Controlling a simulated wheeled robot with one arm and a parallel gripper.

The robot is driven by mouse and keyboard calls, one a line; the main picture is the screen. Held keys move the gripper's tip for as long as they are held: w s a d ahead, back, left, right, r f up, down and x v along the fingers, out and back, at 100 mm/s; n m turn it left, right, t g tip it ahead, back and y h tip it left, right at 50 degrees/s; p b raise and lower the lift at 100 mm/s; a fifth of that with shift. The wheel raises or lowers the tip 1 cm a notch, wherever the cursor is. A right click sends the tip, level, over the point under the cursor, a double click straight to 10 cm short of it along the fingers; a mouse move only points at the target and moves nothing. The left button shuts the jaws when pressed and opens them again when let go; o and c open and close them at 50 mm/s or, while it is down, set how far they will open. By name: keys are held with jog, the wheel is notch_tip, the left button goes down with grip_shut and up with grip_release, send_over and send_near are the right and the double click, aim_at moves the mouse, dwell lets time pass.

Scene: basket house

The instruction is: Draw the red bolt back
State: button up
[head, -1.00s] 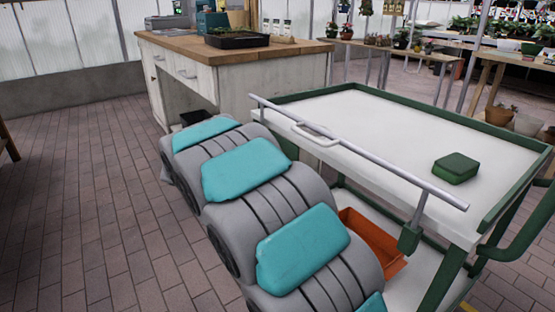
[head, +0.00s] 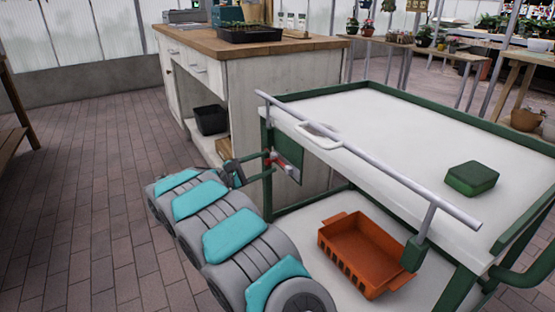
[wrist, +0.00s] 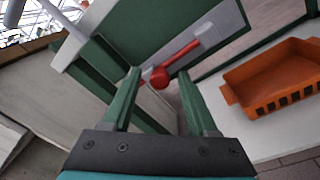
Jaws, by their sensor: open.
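The red bolt (wrist: 175,60) shows in the wrist view as a red rod with a round knob, on a light grey plate (wrist: 222,25) fixed to a green panel (wrist: 140,30). In the head view the bolt (head: 274,160) is small, on the green panel (head: 290,155) under the cart's top at its left end. My gripper (wrist: 155,85) has its two green fingers apart, with the knob between and just beyond their tips. I cannot tell whether a finger touches the bolt. In the head view my gripper (head: 252,172) is beside the bolt, partly small and unclear.
The white-topped green cart (head: 390,120) has a grey rail (head: 370,165) along its near side. A green box (head: 471,178) sits on top, and an orange crate (head: 360,250) on the lower shelf. A wooden-topped bench (head: 240,45) stands behind; the brick floor at left is clear.

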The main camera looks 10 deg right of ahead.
aim_at(271, 161)
jog(key=shift+x, duration=2.25)
grip_shut()
